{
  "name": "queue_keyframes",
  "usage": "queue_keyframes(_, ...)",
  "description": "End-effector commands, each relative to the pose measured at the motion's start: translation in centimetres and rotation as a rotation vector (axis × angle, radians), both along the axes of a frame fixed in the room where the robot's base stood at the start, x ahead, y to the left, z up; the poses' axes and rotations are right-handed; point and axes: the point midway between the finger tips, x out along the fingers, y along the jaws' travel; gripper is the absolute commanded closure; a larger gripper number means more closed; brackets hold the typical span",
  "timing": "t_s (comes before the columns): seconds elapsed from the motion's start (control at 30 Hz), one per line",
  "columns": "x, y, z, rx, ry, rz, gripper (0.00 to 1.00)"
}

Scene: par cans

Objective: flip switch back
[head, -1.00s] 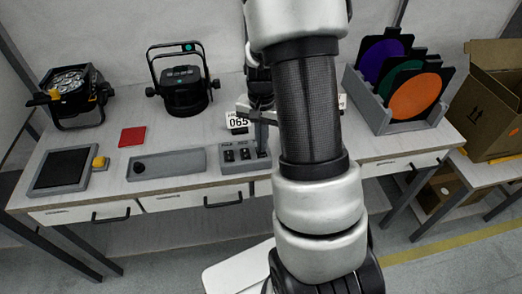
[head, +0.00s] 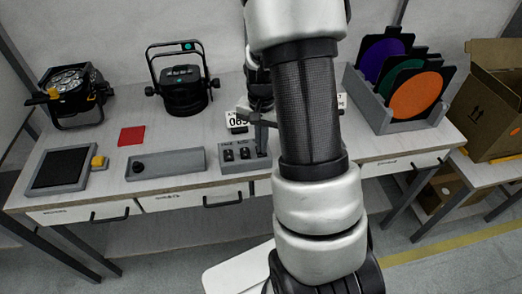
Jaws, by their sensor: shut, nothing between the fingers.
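A grey switch box (head: 236,166) with small black switches (head: 229,155) sits at the front edge of the table, left of my arm. My gripper (head: 261,146) points down at the right end of this box. Its fingers are shut with nothing seen between them. My arm hides part of the gripper and the area right of the box. I cannot tell whether the fingertips touch a switch, or which way each switch is set.
A grey tray with a black knob (head: 182,161) lies left of the box, then a dark pad (head: 60,170) and a red square (head: 132,136). Two stage lights (head: 181,88) stand behind. A number card (head: 237,121) is near my gripper. A rack of coloured discs (head: 372,106) stands right.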

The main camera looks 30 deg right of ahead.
Motion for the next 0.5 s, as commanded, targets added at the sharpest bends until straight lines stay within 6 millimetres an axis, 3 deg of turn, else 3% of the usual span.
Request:
queue_keyframes(0.27,0.0,0.0,0.0,-0.001,-0.001,0.0,1.0)
queue_keyframes(0.5,0.0,0.0,1.8,0.0,-0.001,0.0,1.0)
